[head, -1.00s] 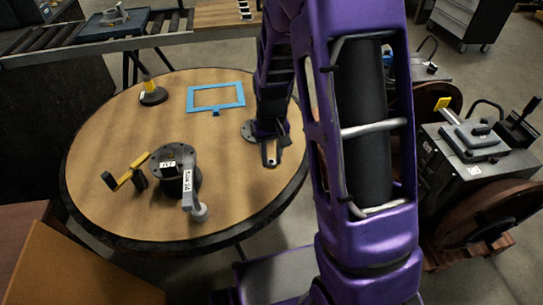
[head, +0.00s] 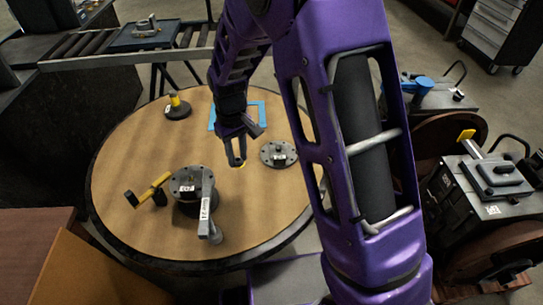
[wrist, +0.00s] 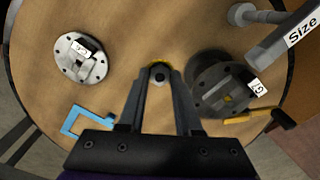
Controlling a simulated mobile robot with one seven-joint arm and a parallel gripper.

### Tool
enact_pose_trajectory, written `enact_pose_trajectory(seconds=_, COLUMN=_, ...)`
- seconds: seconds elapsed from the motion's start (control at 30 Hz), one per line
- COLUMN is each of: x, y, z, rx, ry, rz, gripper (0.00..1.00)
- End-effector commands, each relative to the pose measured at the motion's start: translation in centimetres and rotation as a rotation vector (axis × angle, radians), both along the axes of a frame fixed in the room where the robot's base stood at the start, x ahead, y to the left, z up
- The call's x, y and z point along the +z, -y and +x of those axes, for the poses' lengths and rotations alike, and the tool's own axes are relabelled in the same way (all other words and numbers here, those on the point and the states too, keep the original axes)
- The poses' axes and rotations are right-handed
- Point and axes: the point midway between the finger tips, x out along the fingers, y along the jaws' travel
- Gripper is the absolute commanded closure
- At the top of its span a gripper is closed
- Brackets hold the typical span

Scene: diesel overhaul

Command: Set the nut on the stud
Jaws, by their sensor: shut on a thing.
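My gripper (head: 237,162) is over the round wooden table, between two round flanges. In the wrist view its fingers (wrist: 160,76) are shut on a small dark nut with a yellow rim (wrist: 160,66). A dark labelled flange on a thick base (head: 188,181) stands left of the gripper, at right in the wrist view (wrist: 225,92). I cannot clearly make out the stud.
A grey tool marked "Size" (head: 206,205) and a yellow-handled tool (head: 152,190) are by the dark flange. A blue frame (head: 257,107) and a yellow-topped black stand (head: 177,107) are farther back. The table's front right is clear.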

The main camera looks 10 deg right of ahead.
Motion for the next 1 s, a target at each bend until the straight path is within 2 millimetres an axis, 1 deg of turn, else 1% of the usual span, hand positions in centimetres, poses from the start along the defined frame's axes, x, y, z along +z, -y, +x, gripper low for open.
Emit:
enact_pose_trajectory(seconds=0.03, x=2.2, y=-2.4, z=-0.1, rx=0.077, ry=0.001, rz=0.001, gripper=1.00)
enact_pose_trajectory(seconds=0.1, x=3.6, y=-5.1, z=-0.4, rx=0.171, ry=0.001, rz=0.001, gripper=1.00)
enact_pose_trajectory(seconds=0.2, x=5.3, y=-8.4, z=-0.9, rx=0.284, ry=0.002, rz=-0.001, gripper=1.00)
enact_pose_trajectory(seconds=0.3, x=6.5, y=-10.7, z=-1.5, rx=0.366, ry=0.003, rz=0.000, gripper=1.00)
enact_pose_trajectory(seconds=0.4, x=7.1, y=-12.2, z=-1.9, rx=0.416, ry=0.002, rz=-0.001, gripper=1.00)
enact_pose_trajectory(seconds=0.53, x=7.2, y=-12.9, z=-2.1, rx=0.444, ry=0.002, rz=-0.002, gripper=1.00)
enact_pose_trajectory(seconds=0.67, x=6.4, y=-13.0, z=-2.1, rx=0.446, ry=0.002, rz=-0.002, gripper=1.00)
enact_pose_trajectory(seconds=0.77, x=5.4, y=-12.9, z=-2.1, rx=0.445, ry=0.002, rz=-0.002, gripper=1.00)
enact_pose_trajectory(seconds=1.0, x=2.4, y=-12.9, z=-2.1, rx=0.444, ry=0.002, rz=-0.001, gripper=1.00)
